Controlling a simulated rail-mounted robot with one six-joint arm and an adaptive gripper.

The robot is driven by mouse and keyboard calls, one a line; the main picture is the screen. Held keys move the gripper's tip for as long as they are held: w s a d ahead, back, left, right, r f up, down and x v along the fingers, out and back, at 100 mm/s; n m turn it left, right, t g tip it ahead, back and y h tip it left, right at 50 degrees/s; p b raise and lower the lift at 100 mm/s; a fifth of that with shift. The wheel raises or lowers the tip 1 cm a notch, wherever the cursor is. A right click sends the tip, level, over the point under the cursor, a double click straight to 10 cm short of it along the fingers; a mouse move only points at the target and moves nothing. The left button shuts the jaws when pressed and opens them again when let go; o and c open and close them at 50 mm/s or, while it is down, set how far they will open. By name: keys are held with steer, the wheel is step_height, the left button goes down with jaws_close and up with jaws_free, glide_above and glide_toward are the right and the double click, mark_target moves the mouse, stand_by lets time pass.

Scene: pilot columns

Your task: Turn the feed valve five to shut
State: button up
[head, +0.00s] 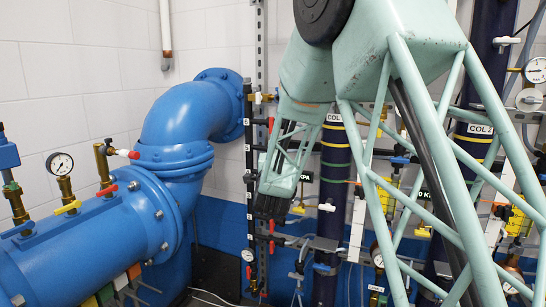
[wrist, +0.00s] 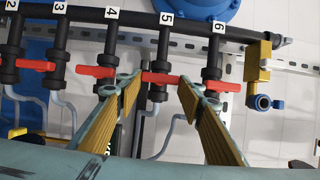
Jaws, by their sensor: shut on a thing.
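In the wrist view a black manifold pipe carries a row of valves with red handles and number labels. The feed valve five handle (wrist: 160,78) is a red bar under label 5, lying crosswise to its black branch pipe. My gripper (wrist: 160,86) has one yellow-padded finger at each end of this handle and is shut on it. In the head view my gripper (head: 268,207) is beside the upright black manifold (head: 250,180), and the jaws' contact with the handle is hidden there.
The valve four handle (wrist: 95,71) and valve six handle (wrist: 222,86) lie close on either side of my fingers. A brass fitting (wrist: 259,62) is at the manifold's end. A large blue pipe (head: 100,240) stands left of my arm, and dark columns (head: 333,170) stand behind it.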

steer(key=o, duration=0.8)
steer(key=shift+o, duration=0.2)
steer(key=shift+s, duration=0.2)
steer(key=s, duration=1.1)
steer(key=shift+s+d, duration=0.3)
steer(key=shift+d, duration=0.05)
